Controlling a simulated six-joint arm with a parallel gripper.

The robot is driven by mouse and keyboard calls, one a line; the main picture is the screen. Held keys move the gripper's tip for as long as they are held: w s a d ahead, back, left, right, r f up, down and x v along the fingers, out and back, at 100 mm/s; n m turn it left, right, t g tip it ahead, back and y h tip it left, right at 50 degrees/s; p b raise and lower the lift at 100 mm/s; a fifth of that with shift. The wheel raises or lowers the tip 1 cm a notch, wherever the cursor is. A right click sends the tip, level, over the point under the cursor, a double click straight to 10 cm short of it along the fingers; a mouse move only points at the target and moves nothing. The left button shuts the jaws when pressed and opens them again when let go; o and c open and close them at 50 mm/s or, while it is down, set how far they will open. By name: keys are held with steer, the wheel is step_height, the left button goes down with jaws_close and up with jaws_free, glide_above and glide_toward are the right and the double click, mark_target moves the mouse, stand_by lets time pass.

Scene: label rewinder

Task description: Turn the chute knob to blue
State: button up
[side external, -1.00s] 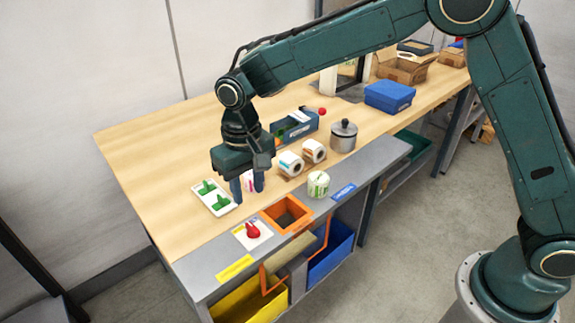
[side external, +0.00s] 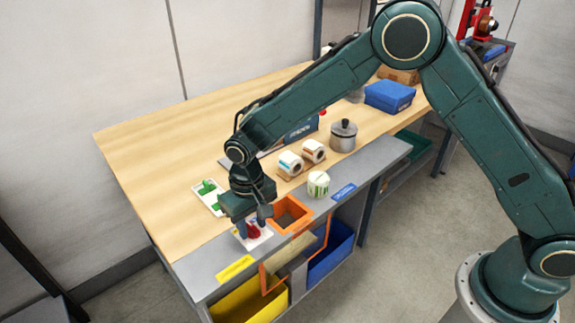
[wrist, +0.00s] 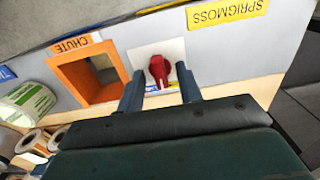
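The red chute knob (side external: 253,231) sits on a white plate (side external: 266,237) on the grey front ledge. In the wrist view the knob (wrist: 159,70) stands between the two fingers of my gripper (wrist: 160,88). The fingers are apart, one on each side of it, with a visible gap to the knob. The plate's lower edge there shows small blue and yellow marks, partly hidden by the fingers. In the side view my gripper (side external: 253,224) points down over the knob and partly hides it. I cannot tell exactly where the knob points.
The orange chute opening (side external: 290,214) is right beside the knob plate. Below are a yellow bin (side external: 245,303) and a blue bin (side external: 332,258). Label rolls (side external: 290,163), a green-white roll (side external: 318,183), a metal pot (side external: 343,136) and a white tray with green pieces (side external: 207,197) stand nearby.

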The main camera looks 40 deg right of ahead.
jaws_close()
steer(key=shift+m, duration=3.5)
jaws_free()
